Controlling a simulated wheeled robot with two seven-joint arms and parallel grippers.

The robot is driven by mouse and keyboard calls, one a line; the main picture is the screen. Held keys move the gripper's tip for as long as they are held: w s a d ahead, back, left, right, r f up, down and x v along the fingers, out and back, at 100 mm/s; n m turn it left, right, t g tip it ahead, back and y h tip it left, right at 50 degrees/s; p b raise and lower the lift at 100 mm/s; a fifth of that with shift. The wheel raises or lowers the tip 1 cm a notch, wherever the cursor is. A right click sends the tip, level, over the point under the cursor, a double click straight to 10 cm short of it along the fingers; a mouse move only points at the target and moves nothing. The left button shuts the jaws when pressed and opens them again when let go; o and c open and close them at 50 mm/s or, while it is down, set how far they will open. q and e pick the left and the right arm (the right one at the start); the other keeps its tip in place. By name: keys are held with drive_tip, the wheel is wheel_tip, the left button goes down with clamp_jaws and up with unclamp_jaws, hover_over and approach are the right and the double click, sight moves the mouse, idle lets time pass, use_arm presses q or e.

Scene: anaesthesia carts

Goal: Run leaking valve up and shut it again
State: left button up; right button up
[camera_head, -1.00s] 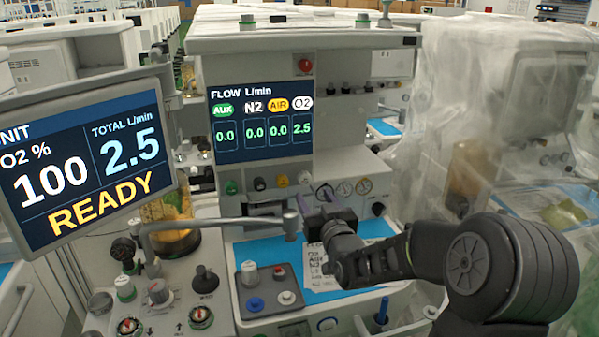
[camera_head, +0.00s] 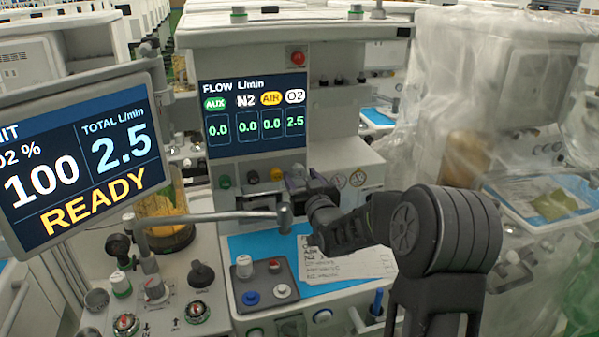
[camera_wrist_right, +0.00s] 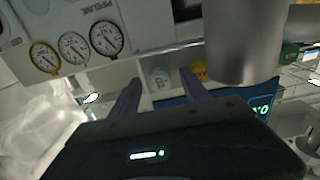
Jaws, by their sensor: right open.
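The flow display (camera_head: 256,116) reads AUX 0.0, N2 0.0, AIR 0.0 and O2 2.5. Below it is a row of valve knobs: green (camera_head: 225,182), black (camera_head: 253,178) and yellow (camera_head: 276,174). The spot to the right of the yellow knob is hidden behind my right gripper (camera_head: 293,180). In the right wrist view, the gripper (camera_wrist_right: 160,90) is open, with its two purple fingers apart. I cannot tell any contact. My left gripper is out of view.
A tilted monitor (camera_head: 85,160) reads 100, 2.5 and READY. A grey metal bar (camera_head: 205,217) crosses in front of the panel, its end (camera_wrist_right: 243,45) close to the gripper. Pressure gauges (camera_wrist_right: 75,48) sit beside the knobs. A printed sheet (camera_head: 350,264) lies on the blue mat.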

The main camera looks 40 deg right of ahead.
drive_tip(key=shift+x, duration=0.95)
drive_tip(key=shift+c, duration=0.3)
clamp_jaws()
